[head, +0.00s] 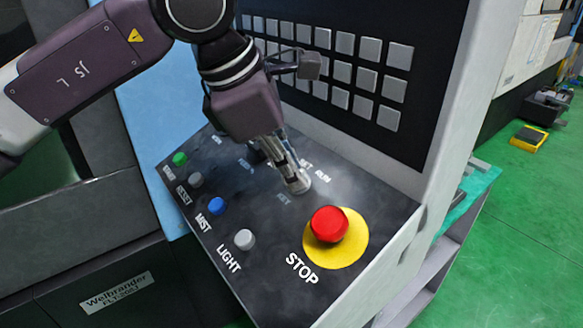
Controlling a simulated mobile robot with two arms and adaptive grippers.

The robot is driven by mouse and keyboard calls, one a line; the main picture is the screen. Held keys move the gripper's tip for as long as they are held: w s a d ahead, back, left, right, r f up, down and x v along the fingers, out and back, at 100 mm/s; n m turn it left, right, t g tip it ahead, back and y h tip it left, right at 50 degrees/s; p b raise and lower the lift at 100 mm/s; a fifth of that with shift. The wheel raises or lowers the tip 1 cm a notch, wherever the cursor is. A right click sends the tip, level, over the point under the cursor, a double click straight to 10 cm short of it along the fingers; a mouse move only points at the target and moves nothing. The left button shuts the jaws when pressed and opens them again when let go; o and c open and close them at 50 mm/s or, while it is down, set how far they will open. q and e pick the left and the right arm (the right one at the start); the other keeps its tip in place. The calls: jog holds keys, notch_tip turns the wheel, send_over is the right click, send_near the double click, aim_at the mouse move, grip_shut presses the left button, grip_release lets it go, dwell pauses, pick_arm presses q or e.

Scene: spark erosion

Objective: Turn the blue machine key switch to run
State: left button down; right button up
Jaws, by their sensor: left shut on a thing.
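My left gripper (295,183) reaches down from the top onto the slanted dark control panel of the blue machine. Its fingers are shut on the key switch, whose silver round base (303,188) shows at the fingertips. The fingers hide most of the key, so its angle cannot be told. My right gripper is not in view.
A red stop button (329,224) on a yellow disc (358,240) stands close, below right of the fingers. Green (180,159), grey (196,180), blue (216,206) and white (244,239) buttons line the panel's left side. A keypad (369,78) rises behind.

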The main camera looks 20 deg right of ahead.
pick_arm(q)
jog(key=c, duration=2)
grip_release()
jog(key=shift+o, duration=0.2)
jog(key=v, duration=1.2)
